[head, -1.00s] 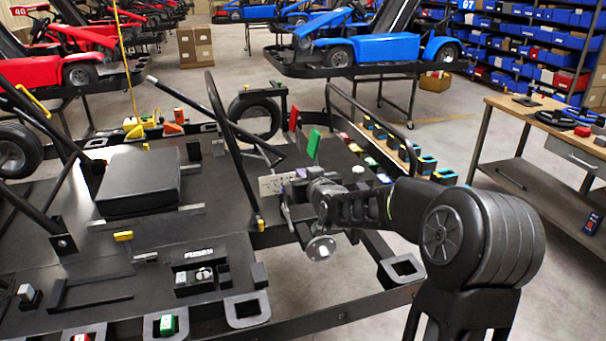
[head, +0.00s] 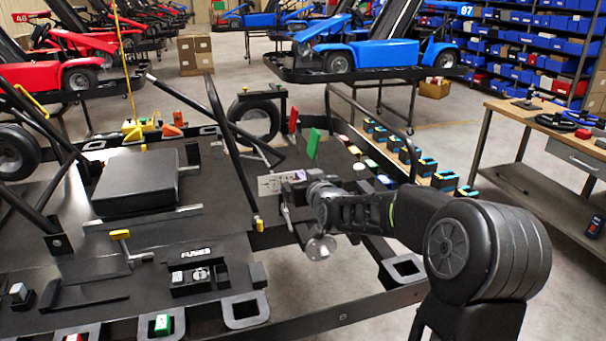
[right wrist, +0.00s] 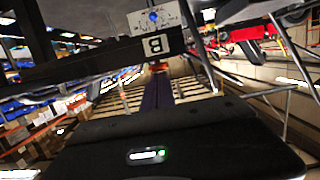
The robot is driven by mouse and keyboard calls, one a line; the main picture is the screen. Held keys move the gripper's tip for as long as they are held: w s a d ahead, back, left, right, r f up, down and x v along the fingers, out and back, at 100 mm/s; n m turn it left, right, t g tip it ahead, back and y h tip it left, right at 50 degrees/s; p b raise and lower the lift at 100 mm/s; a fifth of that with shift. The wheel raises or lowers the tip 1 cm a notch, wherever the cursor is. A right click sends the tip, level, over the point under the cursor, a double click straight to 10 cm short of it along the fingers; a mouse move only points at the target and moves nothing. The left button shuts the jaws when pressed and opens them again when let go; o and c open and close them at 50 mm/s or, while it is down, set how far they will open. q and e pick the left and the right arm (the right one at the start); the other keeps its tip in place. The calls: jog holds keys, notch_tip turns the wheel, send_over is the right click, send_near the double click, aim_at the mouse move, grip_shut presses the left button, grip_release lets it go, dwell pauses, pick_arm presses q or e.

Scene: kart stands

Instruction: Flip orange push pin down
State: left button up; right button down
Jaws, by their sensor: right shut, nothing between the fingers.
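My right gripper (head: 287,188) is shut and empty, at a pale panel (head: 268,185) on the near right side of the black kart frame. In the right wrist view the shut fingers (right wrist: 157,92) point at a small orange piece (right wrist: 158,66), which may be the orange push pin. It lies just beyond the fingertips, below an upside-down "B" label (right wrist: 155,45); I cannot tell whether they touch. The panel there also bears a blue round part (right wrist: 153,17). In the head view my arm and gripper hide this spot. My left gripper is out of view.
The black roll bar (head: 228,145) rises left of my gripper. A green flag-like piece (head: 313,143) and a red one (head: 292,119) stand behind. A yellow-tipped lever (head: 119,234) and a fuse box (head: 192,280) are on the kart floor. A workbench (head: 520,106) stands right.

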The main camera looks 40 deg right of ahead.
jog(key=shift+s+a+f, duration=0.1)
jog(key=shift+f, duration=0.6)
jog(key=s+a+r, duration=0.3)
jog(key=s+r, duration=0.4)
jog(key=s, duration=0.2)
jog(key=shift+r, duration=0.35)
